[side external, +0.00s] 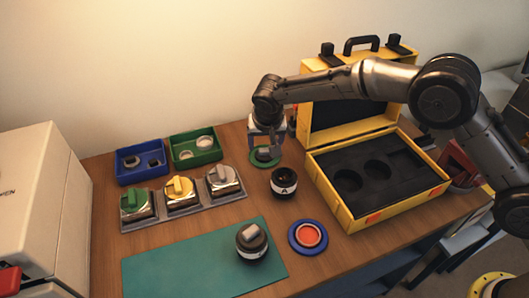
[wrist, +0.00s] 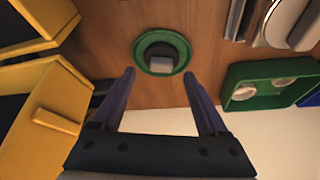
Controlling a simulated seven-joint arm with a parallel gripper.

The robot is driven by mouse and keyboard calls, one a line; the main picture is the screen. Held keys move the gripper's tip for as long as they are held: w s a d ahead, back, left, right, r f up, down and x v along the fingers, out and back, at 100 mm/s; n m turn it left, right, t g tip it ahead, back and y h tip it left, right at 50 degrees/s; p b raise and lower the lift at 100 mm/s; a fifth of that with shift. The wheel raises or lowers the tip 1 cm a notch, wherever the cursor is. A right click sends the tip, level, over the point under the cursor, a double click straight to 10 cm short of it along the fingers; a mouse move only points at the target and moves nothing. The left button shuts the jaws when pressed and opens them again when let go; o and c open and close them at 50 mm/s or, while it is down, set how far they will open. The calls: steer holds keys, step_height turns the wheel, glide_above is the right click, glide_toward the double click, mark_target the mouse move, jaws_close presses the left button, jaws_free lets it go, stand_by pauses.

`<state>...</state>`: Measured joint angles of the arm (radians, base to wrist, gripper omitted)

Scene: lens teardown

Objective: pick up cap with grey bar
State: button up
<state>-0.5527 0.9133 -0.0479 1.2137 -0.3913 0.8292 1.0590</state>
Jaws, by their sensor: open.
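A dark cap with a grey bar (wrist: 161,64) lies on a round green coaster (wrist: 140,50) on the wooden table. In the side external view the cap (side external: 264,155) shows partly behind my fingers, with the green coaster (side external: 254,162) around it. My gripper (wrist: 158,75) is open and empty, and its two fingers point toward the coaster, one on each side of the cap in the picture. In the side external view my gripper (side external: 266,148) is above the cap; the exact gap is hard to tell. Another dark lens piece with a grey bar on top (side external: 250,236) stands on the teal mat.
A lens marked A (side external: 284,183) stands close to the coaster. The open yellow case (side external: 345,215) is to the right. A rack (side external: 160,216) holds blocks with green, yellow and grey bars. Blue (side external: 141,176) and green (side external: 195,157) trays are behind; a blue coaster (side external: 295,242) is in front.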

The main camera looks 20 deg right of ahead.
mark_target(264, 153)
steer(key=shift+x, duration=1.45)
steer(key=shift+a, duration=0.1)
steer(key=shift+c, duration=0.3)
jaws_close()
